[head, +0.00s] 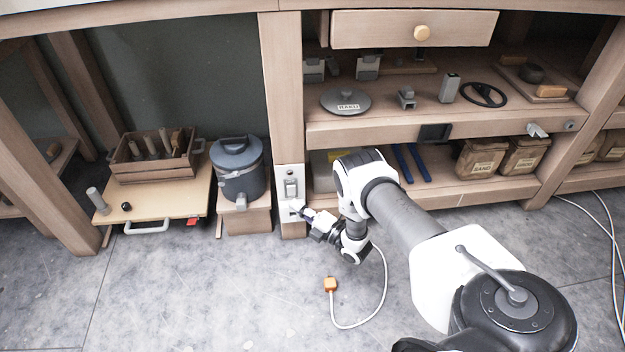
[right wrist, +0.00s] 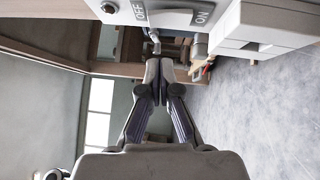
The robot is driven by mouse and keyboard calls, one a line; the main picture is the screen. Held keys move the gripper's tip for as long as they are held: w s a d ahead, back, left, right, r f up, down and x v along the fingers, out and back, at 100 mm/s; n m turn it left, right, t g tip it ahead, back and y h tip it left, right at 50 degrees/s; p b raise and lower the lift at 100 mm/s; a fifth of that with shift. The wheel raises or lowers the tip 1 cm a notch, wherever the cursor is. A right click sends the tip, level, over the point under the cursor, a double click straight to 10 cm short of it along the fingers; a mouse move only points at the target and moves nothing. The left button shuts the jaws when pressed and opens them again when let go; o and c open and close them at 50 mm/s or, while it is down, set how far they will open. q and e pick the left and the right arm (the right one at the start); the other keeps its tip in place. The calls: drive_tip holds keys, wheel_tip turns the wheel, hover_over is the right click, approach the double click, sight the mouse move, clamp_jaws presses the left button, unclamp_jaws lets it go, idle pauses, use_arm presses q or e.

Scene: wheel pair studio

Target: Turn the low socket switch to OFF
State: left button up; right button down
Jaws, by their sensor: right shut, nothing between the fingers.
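The low socket switch (head: 291,188) is a pale rocker on a white panel (head: 290,172) on the front of the wooden bench post. In the right wrist view the rocker (right wrist: 168,18) is at the top, between the printed words OFF on its left and ON on its right. I cannot tell which way it is tipped. My right gripper (head: 299,207) is low, by the lower part of the panel and below the rocker. In the right wrist view its fingers (right wrist: 158,68) are together and empty. Contact with the panel is not clear. My left gripper is not in view.
A white block (right wrist: 262,28) stands out beside the switch. An orange plug (head: 331,285) with a white cable lies on the floor. A grey lidded pot (head: 238,170) on a wooden block stands left of the post. Shelves (head: 460,190) are at the right.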

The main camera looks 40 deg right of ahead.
sight(287, 189)
drive_tip(key=w, duration=0.1)
drive_tip(key=w+d+b, duration=0.1)
drive_tip(key=w+d, duration=0.1)
drive_tip(key=shift+w+d+r, duration=0.1)
drive_tip(key=shift+r, duration=0.15)
